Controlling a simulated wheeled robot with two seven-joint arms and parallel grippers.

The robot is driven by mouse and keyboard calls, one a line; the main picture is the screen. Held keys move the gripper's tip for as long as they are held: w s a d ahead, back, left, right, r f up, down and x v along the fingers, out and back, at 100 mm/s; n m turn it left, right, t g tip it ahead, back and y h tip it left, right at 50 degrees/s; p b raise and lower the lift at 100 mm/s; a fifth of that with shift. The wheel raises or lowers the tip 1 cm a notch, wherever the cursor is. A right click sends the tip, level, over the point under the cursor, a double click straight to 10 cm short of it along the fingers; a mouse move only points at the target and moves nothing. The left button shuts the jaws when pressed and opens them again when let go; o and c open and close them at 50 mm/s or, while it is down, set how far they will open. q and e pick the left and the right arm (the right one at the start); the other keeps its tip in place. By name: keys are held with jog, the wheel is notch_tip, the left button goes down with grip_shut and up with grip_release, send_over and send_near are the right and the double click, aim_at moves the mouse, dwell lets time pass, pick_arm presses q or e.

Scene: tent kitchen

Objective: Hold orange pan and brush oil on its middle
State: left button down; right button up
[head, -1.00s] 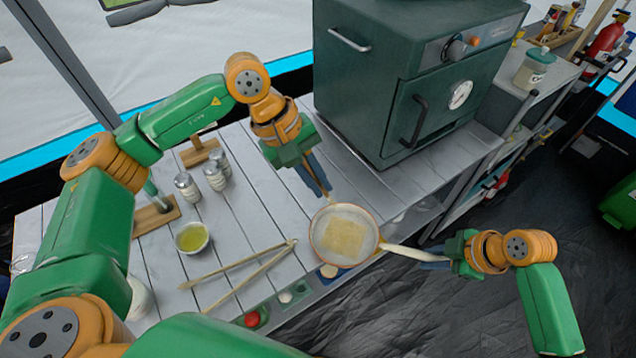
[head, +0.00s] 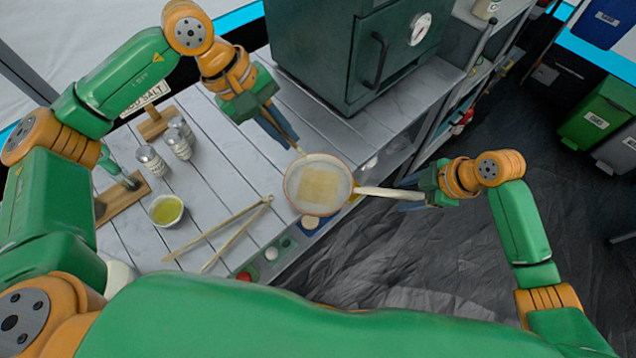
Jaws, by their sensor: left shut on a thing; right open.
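The orange-rimmed pan (head: 290,203) with a pale handle (head: 378,192) sits at the front edge of the wooden table. A tan square patch (head: 320,187) shows in the middle of its light inside. My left gripper (head: 287,141) is shut on a thin brush (head: 297,151), above the pan's far left rim. The brush is mostly hidden by the fingers, and I cannot tell whether its tip touches the pan. My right gripper (head: 408,199) is open at the end of the pan's handle. A small bowl of yellow-green oil (head: 167,210) stands on the table at the left.
Several shakers (head: 152,160) and a wooden stand (head: 122,196) are at the left. A dark green oven (head: 345,60) stands behind the pan. Dark floor lies right.

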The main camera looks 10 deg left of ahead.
jog(key=v, duration=0.7)
jog(key=shift+r, duration=0.45)
jog(key=shift+a, duration=0.1)
